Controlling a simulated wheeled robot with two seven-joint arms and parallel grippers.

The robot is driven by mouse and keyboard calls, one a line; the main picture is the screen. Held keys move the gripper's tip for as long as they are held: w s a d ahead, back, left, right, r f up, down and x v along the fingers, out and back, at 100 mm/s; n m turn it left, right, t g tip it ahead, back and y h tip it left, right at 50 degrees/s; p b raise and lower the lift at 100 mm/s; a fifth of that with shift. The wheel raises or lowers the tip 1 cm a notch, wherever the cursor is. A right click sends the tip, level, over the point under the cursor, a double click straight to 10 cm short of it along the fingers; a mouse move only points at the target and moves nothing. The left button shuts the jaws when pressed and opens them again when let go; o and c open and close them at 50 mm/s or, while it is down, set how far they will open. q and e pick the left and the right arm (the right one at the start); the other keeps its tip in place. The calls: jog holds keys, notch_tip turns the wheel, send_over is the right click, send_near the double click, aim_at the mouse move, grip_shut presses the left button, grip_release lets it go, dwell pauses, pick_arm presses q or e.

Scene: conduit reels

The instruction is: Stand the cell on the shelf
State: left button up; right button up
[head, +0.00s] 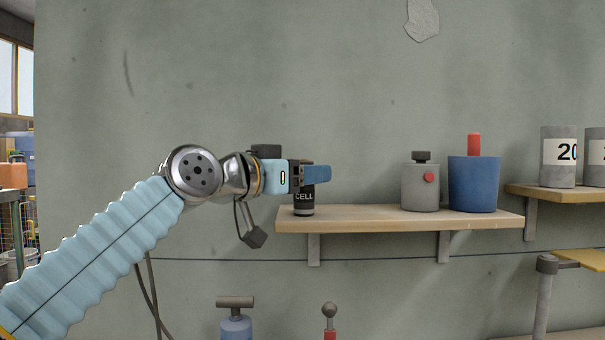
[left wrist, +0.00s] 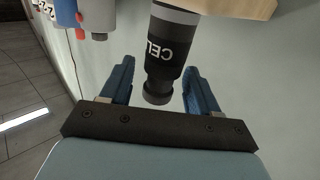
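The cell (head: 304,196) is a dark cylinder with white "CELL" lettering and a grey band low down. It stands upright at the left end of the wooden shelf (head: 400,221), its base on the board as far as I can tell. My left gripper (head: 318,174) is at its upper part, and a blue finger hides its top in the head view. In the left wrist view the cell (left wrist: 168,50) shows between the two blue fingers of the gripper (left wrist: 160,75), with a gap on both sides. The gripper is open. My right gripper is not in view.
On the same shelf, to the right, stand a grey canister (head: 420,190) with a red knob and a blue pot (head: 474,185) with a red handle. A second shelf (head: 560,193) holds grey cylinders. The shelf between cell and canister is clear.

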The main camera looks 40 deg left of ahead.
pick_arm(q)
jog(key=shift+r, duration=0.25)
jog(key=s+a+b, duration=0.1)
jog(key=s, duration=1.1)
jog(key=shift+b, duration=0.3)
